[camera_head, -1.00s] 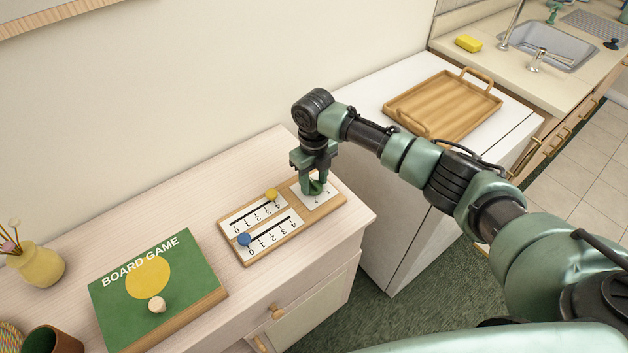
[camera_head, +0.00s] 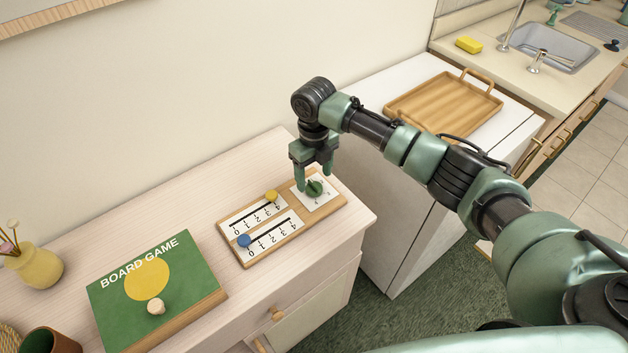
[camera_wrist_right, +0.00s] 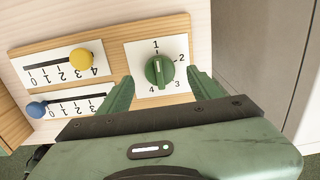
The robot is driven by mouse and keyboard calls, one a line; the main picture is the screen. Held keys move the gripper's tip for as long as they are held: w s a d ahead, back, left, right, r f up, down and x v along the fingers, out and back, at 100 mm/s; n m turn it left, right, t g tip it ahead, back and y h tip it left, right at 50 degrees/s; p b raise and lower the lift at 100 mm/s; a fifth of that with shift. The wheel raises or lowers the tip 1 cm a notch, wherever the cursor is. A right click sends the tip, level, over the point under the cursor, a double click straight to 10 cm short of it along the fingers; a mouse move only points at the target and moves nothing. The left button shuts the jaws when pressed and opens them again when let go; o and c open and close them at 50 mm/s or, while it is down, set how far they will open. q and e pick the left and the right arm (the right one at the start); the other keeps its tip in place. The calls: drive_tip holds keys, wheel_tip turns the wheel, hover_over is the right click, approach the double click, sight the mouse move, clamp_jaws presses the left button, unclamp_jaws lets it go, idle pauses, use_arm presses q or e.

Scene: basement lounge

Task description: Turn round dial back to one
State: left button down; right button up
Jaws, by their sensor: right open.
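The green round dial (camera_head: 315,188) sits on a white plate at the right end of a wooden board. In the right wrist view, the dial (camera_wrist_right: 159,71) has numbers one to four around it, and its white mark points up at the one. My right gripper (camera_head: 313,178) is open just above the dial, pointing down. In the right wrist view its two green fingers (camera_wrist_right: 160,76) stand apart on either side of the dial, with nothing held. My left gripper is out of view.
The board (camera_head: 238,256) also carries a yellow slider knob (camera_head: 271,196) and a blue one (camera_head: 244,240). A green board game box (camera_head: 190,271) lies to the left on the dresser. A wooden tray (camera_head: 440,103) rests on the white cabinet at right.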

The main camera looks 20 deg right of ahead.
sight(314, 184)
wheel_tip(314, 184, up, 5)
drive_tip(key=shift+r+b, duration=0.2)
drive_tip(key=shift+b, duration=0.25)
drive_tip(key=shift+s+f, duration=0.1)
drive_tip(key=shift+f, duration=0.05)
